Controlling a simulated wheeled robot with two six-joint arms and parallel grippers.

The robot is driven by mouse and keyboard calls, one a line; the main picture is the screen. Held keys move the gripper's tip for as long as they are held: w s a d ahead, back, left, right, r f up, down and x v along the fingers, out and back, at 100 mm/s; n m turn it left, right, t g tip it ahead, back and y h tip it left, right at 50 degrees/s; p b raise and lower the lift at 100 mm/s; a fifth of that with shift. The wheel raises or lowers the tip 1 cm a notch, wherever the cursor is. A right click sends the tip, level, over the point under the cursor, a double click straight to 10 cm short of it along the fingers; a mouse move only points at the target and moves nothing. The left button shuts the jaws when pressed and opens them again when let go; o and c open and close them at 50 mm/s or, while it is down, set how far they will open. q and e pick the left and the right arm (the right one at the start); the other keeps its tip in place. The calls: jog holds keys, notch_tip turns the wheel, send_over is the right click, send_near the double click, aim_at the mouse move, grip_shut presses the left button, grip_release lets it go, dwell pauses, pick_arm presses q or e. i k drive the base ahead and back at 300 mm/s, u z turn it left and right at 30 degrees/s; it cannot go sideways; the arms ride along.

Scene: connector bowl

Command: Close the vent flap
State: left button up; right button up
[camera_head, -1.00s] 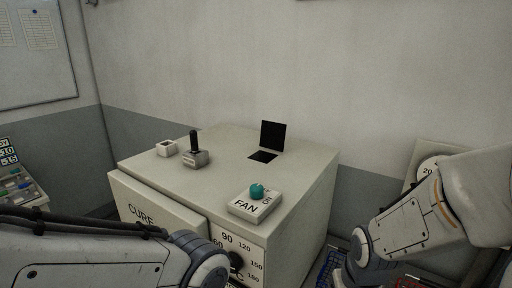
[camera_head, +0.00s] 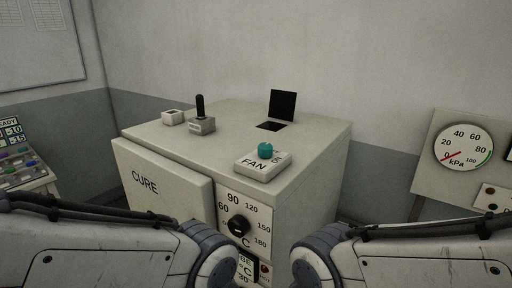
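The vent flap (camera_head: 283,105) is a dark square plate standing upright at the back of the cabinet's top. A dark vent opening (camera_head: 270,126) lies open in front of it. The flap and opening are on the pale cabinet marked CURE (camera_head: 237,128). My left and right arms come in along the bottom of the view, below and in front of the cabinet. Neither gripper shows; both are outside the frame or hidden behind the arm links.
On the cabinet top stand a FAN box with a teal knob (camera_head: 265,151), a black lever on a small base (camera_head: 201,124) and a small pale box (camera_head: 173,117). A temperature dial (camera_head: 238,226) is on the front. A kPa gauge panel (camera_head: 463,147) stands right; a button console (camera_head: 22,165) stands left.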

aim_at(283, 103)
jog(key=k, duration=1.2)
jog(key=z, duration=0.65)
jog(key=i, duration=1)
jog(key=u, duration=0.55)
jog(key=i, duration=0.5)
jog(key=u, duration=0.45)
